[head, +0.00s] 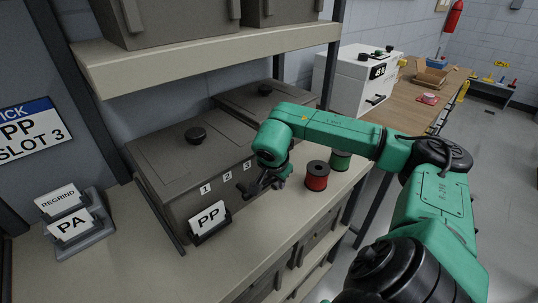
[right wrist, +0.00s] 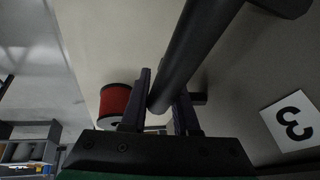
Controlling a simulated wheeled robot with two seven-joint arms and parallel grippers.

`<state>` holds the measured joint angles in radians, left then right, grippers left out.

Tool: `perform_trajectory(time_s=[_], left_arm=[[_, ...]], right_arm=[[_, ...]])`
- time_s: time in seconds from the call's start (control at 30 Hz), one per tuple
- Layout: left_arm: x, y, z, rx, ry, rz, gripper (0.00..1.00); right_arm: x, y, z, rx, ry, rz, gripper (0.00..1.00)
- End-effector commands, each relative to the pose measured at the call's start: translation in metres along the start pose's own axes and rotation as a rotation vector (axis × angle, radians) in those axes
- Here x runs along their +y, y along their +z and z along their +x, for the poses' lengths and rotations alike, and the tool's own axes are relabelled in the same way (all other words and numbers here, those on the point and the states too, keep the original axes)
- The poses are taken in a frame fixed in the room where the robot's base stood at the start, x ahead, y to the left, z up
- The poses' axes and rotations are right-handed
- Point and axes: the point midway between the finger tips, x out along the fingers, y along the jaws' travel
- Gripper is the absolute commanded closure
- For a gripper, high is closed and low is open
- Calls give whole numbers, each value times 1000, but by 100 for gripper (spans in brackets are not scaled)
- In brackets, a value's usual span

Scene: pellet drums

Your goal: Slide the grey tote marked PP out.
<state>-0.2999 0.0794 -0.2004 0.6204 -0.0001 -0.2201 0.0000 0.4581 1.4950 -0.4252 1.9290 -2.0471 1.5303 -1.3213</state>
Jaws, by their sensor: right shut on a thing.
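The grey tote (head: 165,195) marked PP sits on the middle shelf in the head view, its lid on with a black knob on top. Its front carries labels 1, 2 and 3 and a PP card (head: 208,218) in a dark holder. My right gripper (head: 258,186) is at the front of the tote near label 3. In the right wrist view its two fingers (right wrist: 160,103) are shut on the tote's dark bar handle (right wrist: 190,55), with label 3 (right wrist: 292,120) to the right. My left gripper is not in view.
A red spool (head: 317,176) and a green spool (head: 341,160) stand on the shelf right of my gripper. Another grey tote (head: 238,99) is behind. A card stand (head: 78,235) marked PA is at left. An upper shelf (head: 200,58) hangs above the tote.

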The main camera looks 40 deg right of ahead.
Motion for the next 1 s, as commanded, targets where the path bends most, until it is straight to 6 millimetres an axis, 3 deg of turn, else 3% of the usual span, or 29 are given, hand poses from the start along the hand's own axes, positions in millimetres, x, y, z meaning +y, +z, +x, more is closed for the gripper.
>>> perform_trajectory(time_s=[0.13,0.47,0.63,1.0], left_arm=[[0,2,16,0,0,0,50],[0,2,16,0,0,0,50],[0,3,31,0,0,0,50],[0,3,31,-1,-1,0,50]], right_arm=[[17,2,0,5,3,-3,100],[20,3,-4,0,1,-3,100],[39,4,-6,8,3,-4,100],[77,8,-20,1,2,-1,100]])
